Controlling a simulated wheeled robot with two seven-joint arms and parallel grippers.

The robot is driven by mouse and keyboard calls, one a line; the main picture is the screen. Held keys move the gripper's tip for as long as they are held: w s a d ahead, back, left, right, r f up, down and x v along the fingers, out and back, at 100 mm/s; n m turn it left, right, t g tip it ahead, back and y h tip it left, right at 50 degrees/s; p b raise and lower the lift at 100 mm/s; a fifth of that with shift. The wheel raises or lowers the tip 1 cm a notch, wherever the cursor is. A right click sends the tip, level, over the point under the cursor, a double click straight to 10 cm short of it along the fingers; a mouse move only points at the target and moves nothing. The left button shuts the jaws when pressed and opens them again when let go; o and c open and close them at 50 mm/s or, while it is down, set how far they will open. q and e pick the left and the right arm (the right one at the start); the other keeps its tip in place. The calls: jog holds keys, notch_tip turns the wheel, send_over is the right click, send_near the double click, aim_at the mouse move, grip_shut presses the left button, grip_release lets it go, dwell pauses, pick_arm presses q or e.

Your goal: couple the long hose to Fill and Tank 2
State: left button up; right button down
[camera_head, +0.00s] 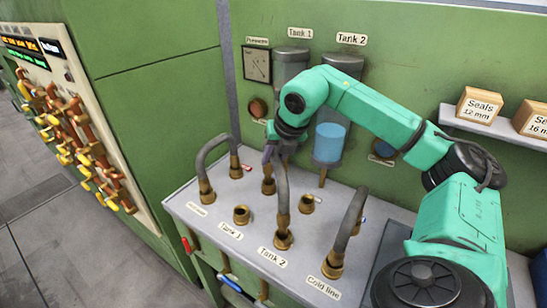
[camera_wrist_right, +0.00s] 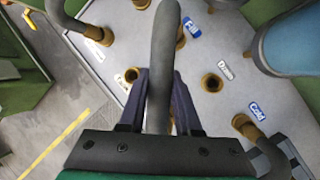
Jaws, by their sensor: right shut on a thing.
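The grey long hose (camera_head: 283,195) stands as a tall arch with brass ends. Its front end meets the Tank 2 fitting (camera_head: 283,240) in the head view, and its far end is at the brass fitting at Fill (camera_head: 268,186). I cannot tell how fully either end is seated. My right gripper (camera_head: 279,154) is shut on the hose near its top. In the right wrist view the hose (camera_wrist_right: 163,60) runs up between the fingers of the gripper (camera_wrist_right: 166,95), and the blue Fill label (camera_wrist_right: 192,27) is beside the far fitting. My left gripper is not in view.
The Tank 1 port (camera_head: 241,215) and Drain port (camera_head: 307,204) are open. A hose arch (camera_head: 213,150) stands at the left, another (camera_head: 350,218) at Cold line on the right. A tank (camera_head: 330,140) hangs behind; an orange-brown valve manifold (camera_head: 75,140) is far left.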

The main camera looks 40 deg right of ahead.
jog(key=shift+f+b, duration=1.3)
jog(key=shift+f, duration=0.15)
jog(key=c, duration=0.5)
grip_release()
jog(key=shift+r, duration=0.1)
jog(key=v, duration=1.4)
jog(key=shift+s+a+r+p, duration=0.1)
jog(key=shift+s+r+p, duration=0.15)
jog(key=shift+p, duration=0.15)
jog(key=shift+w, duration=0.1)
